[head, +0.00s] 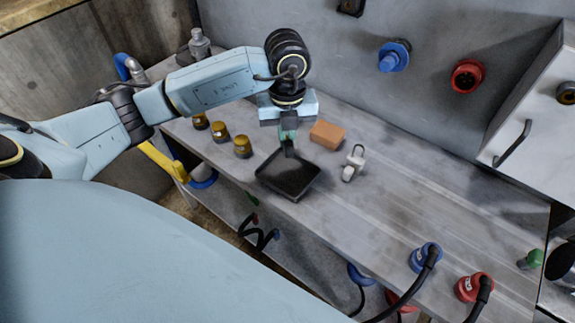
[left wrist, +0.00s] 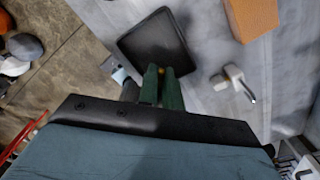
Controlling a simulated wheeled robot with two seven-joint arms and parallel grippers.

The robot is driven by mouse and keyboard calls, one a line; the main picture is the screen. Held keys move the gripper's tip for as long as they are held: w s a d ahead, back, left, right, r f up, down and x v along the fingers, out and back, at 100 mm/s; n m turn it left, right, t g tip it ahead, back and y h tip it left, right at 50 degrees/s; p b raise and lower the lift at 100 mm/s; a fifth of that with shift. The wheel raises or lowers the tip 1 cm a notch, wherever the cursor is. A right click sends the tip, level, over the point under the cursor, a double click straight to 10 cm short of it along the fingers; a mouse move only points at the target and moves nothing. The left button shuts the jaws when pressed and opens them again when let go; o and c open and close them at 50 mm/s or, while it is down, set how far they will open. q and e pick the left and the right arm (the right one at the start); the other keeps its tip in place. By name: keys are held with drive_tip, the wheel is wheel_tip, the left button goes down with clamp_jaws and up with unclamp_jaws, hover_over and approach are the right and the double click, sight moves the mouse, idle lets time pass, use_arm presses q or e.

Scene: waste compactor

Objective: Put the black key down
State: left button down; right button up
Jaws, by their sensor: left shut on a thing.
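My left gripper (head: 288,132) points down above the black tray (head: 296,182), near its back edge. Its green fingers are shut on the black key (head: 289,148), which shows as a small dark piece below the fingertips. In the left wrist view the green fingertips (left wrist: 161,72) are close together with a small orange spot between them, and the tray (left wrist: 150,38) lies beyond them. The key is mostly hidden there. I cannot tell whether the key touches the tray. My right gripper is not in view.
An orange-brown block (head: 327,135) and a white padlock-like item (head: 354,163) stand right of the tray. Several brass cylinders (head: 242,146) stand to its left. Blue (head: 424,257) and red (head: 470,288) plugs with cables sit at the front right. The bench between is clear.

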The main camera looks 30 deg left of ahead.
sight(287, 171)
use_arm(q)
wheel_tip(287, 171, down, 9)
drive_tip(key=shift+f, duration=0.1)
idle(0.3)
drive_tip(key=shift+f+b, duration=0.2)
drive_tip(key=shift+b, duration=0.2)
drive_tip(key=c, duration=1.6)
unclamp_jaws()
drive_tip(key=shift+o, duration=0.2)
drive_tip(key=shift+r, duration=0.15)
wheel_tip(287, 171, up, 12)
drive_tip(key=shift+r+p, duration=0.1)
drive_tip(key=shift+p, duration=0.35)
